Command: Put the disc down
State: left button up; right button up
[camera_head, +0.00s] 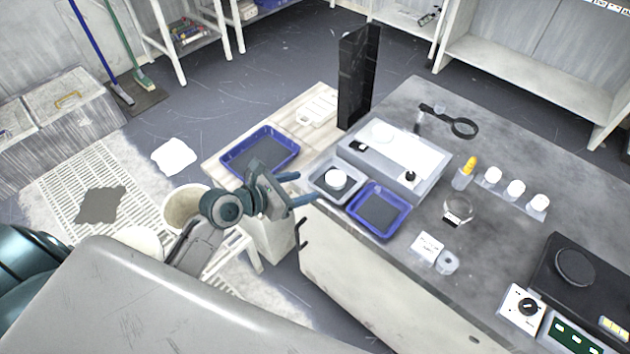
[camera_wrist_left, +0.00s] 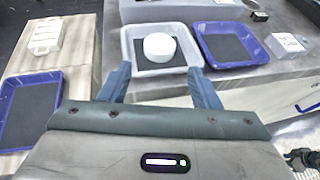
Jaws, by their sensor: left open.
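A white disc (camera_head: 335,179) lies on a dark pad in a light grey tray (camera_head: 352,196) at the near left of the grey bench. In the left wrist view the disc (camera_wrist_left: 159,46) is on the pad in the same tray (camera_wrist_left: 128,40). My left gripper (camera_head: 305,188) is open and empty at the near left side of this tray. Its two fingers (camera_wrist_left: 159,74) point towards the disc with a gap between them, and the disc is beyond the fingertips, apart from them.
A blue tray (camera_head: 407,215) with a dark pad stands just right of the grey tray. Another blue tray (camera_head: 229,163) is on the wooden table to the left. Behind stand a flat grey-white device (camera_head: 438,172) and a tall black panel (camera_head: 357,75). Small white pots (camera_head: 515,188) stand at right.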

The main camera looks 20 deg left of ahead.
pick_arm(q)
jog(key=shift+v, duration=0.95)
jog(key=shift+f, duration=0.1)
jog(key=s+a+f+m+g+y, duration=0.1)
jog(key=s+a+f+m+y, duration=0.2)
jog(key=f, duration=0.8)
jog(key=s+a+f+m+g+y, duration=0.1)
jog(key=a+f+m+g, duration=0.3)
jog(key=f, duration=0.6)
jog(key=s+a+f+m+t+y, duration=0.1)
jog(key=s+a+f+m+y, duration=0.3)
jog(key=f, duration=0.7)
jog(key=s+d+f+m+g, duration=0.1)
jog(key=s+f+m+g, duration=0.2)
jog(key=s+f+m, duration=0.6)
jog(key=s+d+f+m+g, duration=0.1)
jog(key=s+f+m, duration=0.8)
jog(key=s, duration=0.9)
notch_tip(320, 180, down, 4)
jog(key=shift+s+d+r+m+g, duration=0.15)
jog(key=shift+s+d+m+g, duration=0.2)
jog(key=shift+g, duration=0.55)
